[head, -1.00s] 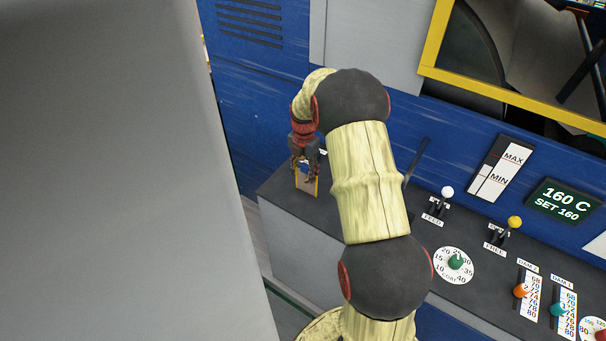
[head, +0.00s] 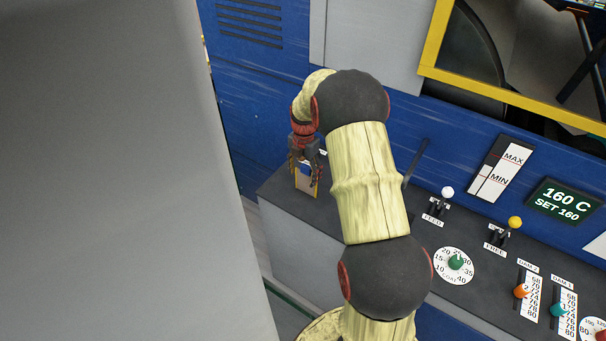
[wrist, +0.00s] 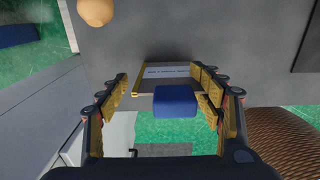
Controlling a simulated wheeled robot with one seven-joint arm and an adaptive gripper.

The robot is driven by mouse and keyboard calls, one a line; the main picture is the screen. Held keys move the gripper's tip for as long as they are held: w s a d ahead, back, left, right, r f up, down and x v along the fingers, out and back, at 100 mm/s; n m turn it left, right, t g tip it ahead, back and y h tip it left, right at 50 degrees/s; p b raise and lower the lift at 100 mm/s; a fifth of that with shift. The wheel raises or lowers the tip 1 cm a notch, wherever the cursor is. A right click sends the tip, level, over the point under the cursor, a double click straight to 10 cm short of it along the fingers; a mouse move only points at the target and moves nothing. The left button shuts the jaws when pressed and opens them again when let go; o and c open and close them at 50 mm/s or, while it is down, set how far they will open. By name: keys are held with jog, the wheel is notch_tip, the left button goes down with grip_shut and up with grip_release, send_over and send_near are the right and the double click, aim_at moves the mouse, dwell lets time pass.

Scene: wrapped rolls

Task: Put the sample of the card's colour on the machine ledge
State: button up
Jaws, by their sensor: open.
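My gripper (head: 305,174) is open, pointing down over the left end of the machine ledge (head: 273,188). In the wrist view its fingers (wrist: 160,86) stand wide to the left and right of a blue sample (wrist: 176,102). A gap shows on the sample's left; its right side is close to the right finger pads, and I cannot tell if they touch. The sample appears to rest at a yellow-edged pale plate (wrist: 168,72) with small lettering on the grey ledge. In the head view the fingers mostly hide the sample. The card is not in view.
To the right along the ledge are a white-knobbed lever (head: 447,192), a yellow-knobbed lever (head: 515,222), a green dial (head: 456,262) and sliders. The blue machine wall (head: 260,90) rises behind. A large grey surface (head: 110,170) fills the left of the head view.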

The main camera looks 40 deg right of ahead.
notch_tip(320, 180, up, 11)
jog(key=shift+r+p, duration=0.15)
jog(key=shift+p, duration=0.55)
jog(key=shift+s+r, duration=0.1)
jog(key=shift+r, duration=0.55)
jog(key=s+a+r+m+t, duration=0.1)
jog(key=s+a+r+m, duration=0.4)
jog(key=a+r, duration=0.25)
jog(key=s+a+r+m+t, duration=0.1)
jog(key=s+a+r+m, duration=0.35)
jog(key=a+r, duration=0.3)
jog(key=s+a+m+t, duration=0.1)
jog(key=s+a+m, duration=0.5)
jog(key=s, duration=0.3)
jog(key=s+a+m+t, duration=0.2)
jog(key=s+a+m, duration=0.4)
jog(key=s, duration=0.3)
jog(key=shift+s+r, duration=0.35)
